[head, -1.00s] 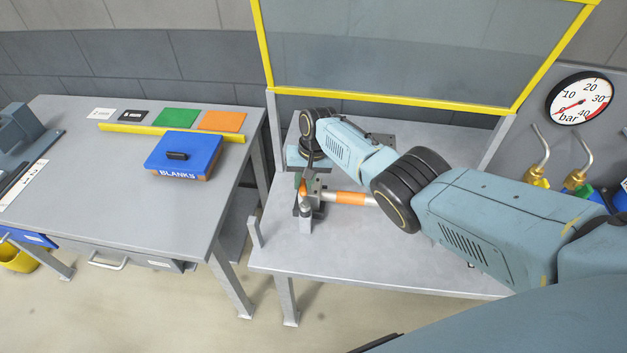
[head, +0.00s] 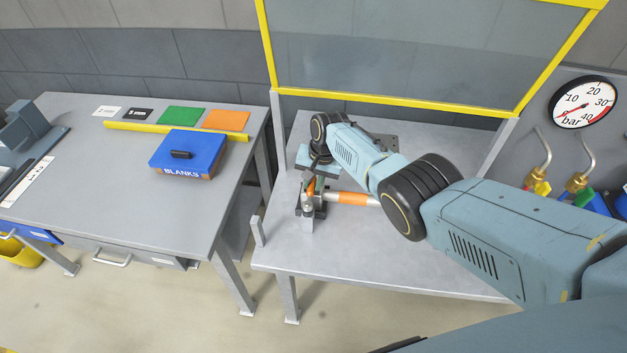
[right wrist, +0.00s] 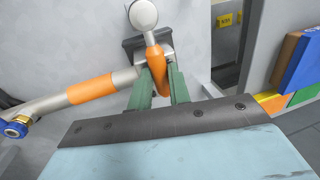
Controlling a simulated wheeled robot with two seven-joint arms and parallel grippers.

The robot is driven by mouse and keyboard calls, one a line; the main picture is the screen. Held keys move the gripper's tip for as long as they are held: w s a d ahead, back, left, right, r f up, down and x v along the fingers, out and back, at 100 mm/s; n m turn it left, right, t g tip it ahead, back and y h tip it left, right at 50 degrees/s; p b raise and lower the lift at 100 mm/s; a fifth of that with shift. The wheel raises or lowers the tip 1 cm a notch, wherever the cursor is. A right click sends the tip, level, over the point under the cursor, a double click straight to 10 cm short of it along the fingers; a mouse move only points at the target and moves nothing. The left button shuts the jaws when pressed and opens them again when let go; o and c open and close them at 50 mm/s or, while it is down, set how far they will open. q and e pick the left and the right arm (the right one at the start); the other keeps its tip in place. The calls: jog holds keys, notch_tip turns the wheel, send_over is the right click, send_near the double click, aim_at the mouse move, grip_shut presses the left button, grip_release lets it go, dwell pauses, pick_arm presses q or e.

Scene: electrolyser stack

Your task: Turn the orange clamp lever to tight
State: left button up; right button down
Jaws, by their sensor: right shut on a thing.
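The orange clamp lever (right wrist: 157,62) sits between the two green fingers of my right gripper (right wrist: 160,88) in the right wrist view. The gripper is shut on it. In the head view the lever (head: 311,187) is a small orange piece at the post-like clamp (head: 307,211), partly hidden by my gripper. The lever's round grey end (right wrist: 143,13) shows at the top of the wrist view. My left gripper is not in view.
A pipe with an orange band (head: 352,198) runs right from the clamp, close to my right gripper. A yellow-framed screen (head: 400,105) stands behind the bench (head: 390,265). A blue BLANKS box (head: 190,150) lies on the left table. A pressure gauge (head: 582,102) hangs at the right.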

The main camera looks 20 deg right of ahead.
jog(key=c, duration=1.3)
grip_release()
jog(key=shift+d, duration=0.1)
jog(key=shift+r+p, duration=0.4)
jog(key=shift+r, duration=0.15)
jog(key=r+p, duration=0.1)
jog(key=r, duration=0.1)
jog(key=r+p, duration=0.1)
jog(key=r, duration=0.1)
jog(key=shift+s+d, duration=0.15)
jog(key=shift+d, duration=0.25)
notch_tip(320, 180, up, 8)
jog(key=d+p, duration=0.1)
jog(key=shift+s+d+p, duration=0.25)
jog(key=shift+s+p, duration=0.15)
jog(key=shift+r, duration=0.1)
